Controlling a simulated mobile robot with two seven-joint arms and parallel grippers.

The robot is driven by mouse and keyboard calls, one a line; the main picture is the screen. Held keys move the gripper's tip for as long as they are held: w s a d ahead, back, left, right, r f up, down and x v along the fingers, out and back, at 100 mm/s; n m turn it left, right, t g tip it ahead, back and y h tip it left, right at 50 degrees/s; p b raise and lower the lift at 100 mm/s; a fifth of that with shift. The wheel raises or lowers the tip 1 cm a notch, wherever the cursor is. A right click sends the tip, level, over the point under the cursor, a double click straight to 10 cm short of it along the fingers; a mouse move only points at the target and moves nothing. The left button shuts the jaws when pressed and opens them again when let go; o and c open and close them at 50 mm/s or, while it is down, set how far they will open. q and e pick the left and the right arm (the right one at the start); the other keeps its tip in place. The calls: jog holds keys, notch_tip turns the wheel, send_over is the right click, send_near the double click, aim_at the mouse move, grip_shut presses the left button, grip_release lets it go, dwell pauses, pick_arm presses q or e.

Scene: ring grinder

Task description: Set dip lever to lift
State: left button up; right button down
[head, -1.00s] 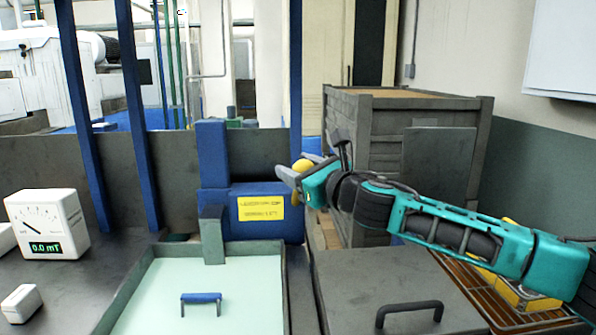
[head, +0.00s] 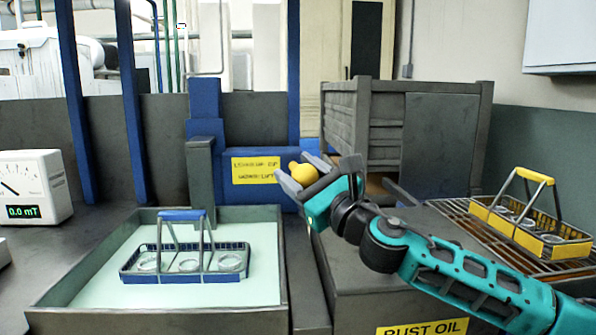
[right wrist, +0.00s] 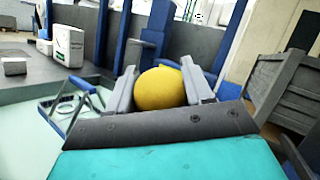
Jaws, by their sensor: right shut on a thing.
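The dip lever's yellow knob (head: 303,172) is beside the yellow label (head: 255,170) on the blue post (head: 206,100). My right gripper (head: 305,178) is shut on the knob, its grey fingers on either side. In the right wrist view the knob (right wrist: 160,88) sits between both fingers (right wrist: 162,92). The lever's rod is mostly hidden. A blue-handled basket (head: 185,262) holding rings shows above the pale green liquid in the tank (head: 160,322). The label's small print is blurred. My left gripper is not in view.
A yellow basket (head: 530,222) with rings stands on a rack (head: 470,235) at right. My right arm crosses above the rust oil tank (head: 422,328). A dark slatted cabinet (head: 445,135) stands behind. A white meter (head: 32,185) reads 0.0 mT at left.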

jog(key=shift+s+a+f+b, duration=0.15)
jog(key=shift+f+b, duration=0.1)
jog(key=shift+f, duration=0.55)
jog(key=shift+s+f+b, duration=0.2)
jog(key=shift+f+b, duration=0.1)
jog(key=shift+f, duration=0.5)
jog(key=shift+s+a+f+b, duration=0.15)
jog(key=shift+f+b, duration=0.1)
jog(key=shift+f, duration=0.55)
jog(key=c, duration=0.9)
grip_release()
jog(key=o, duration=0.4)
jog(key=shift+d+r, duration=0.15)
jog(key=shift+r, duration=0.1)
jog(key=shift+d, duration=0.1)
jog(key=v, duration=1.1)
jog(key=shift+s+d, duration=0.15)
jog(key=shift+d, duration=0.05)
jog(key=shift+s+d+f, duration=0.3)
jog(key=shift+s+d, duration=0.05)
jog(key=shift+s, duration=0.2)
